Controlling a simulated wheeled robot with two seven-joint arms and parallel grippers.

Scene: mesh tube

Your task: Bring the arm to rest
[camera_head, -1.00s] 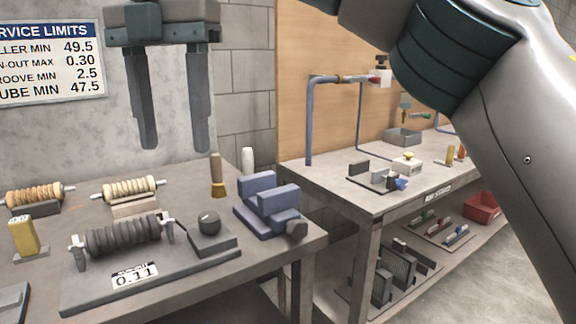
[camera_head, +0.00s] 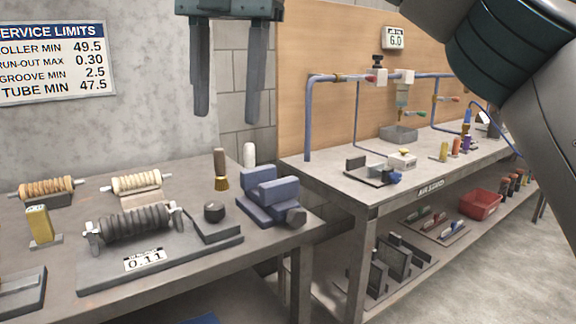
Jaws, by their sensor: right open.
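My right gripper (camera_head: 228,72) hangs at the top of the view with its two long dark fingers pointing down. The fingers stand well apart with nothing between them. The gripper appears in front of the grey wall, above the left workbench (camera_head: 95,180), clear of everything on it. My right arm (camera_head: 510,70) comes in from the upper right. My left gripper is out of view.
On the left bench are a dark ribbed roller (camera_head: 133,223) on a stand, two lighter rollers, a brush (camera_head: 220,170) and a blue vise (camera_head: 270,198). The right bench (camera_head: 330,172) carries blue pipes and small fixtures. A red bin (camera_head: 482,204) is on its lower shelf.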

